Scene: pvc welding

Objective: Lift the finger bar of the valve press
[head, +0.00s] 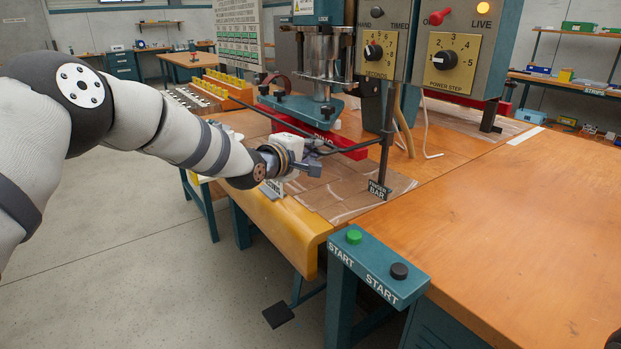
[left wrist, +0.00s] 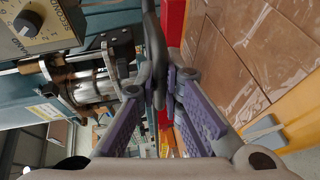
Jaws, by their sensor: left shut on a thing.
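The finger bar (head: 355,146) is a thin dark rod across the front of the valve press (head: 322,62), beside an upright dark rod with the FINGER BAR label (head: 378,189). My left gripper (head: 316,158) reaches in from the left at the front of the press, shut on the bar. In the left wrist view the dark bar (left wrist: 157,60) runs between the two purple fingers (left wrist: 160,88), which close on it from both sides. The fingertips are small and partly hidden in the head view.
The control boxes with a SECONDS dial (head: 374,51) and a POWER STEP dial (head: 446,59) hang above right. A START button post (head: 375,268) stands at the front. Brown sheet (head: 345,190) lies below the gripper. The wooden table (head: 510,220) at right is clear.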

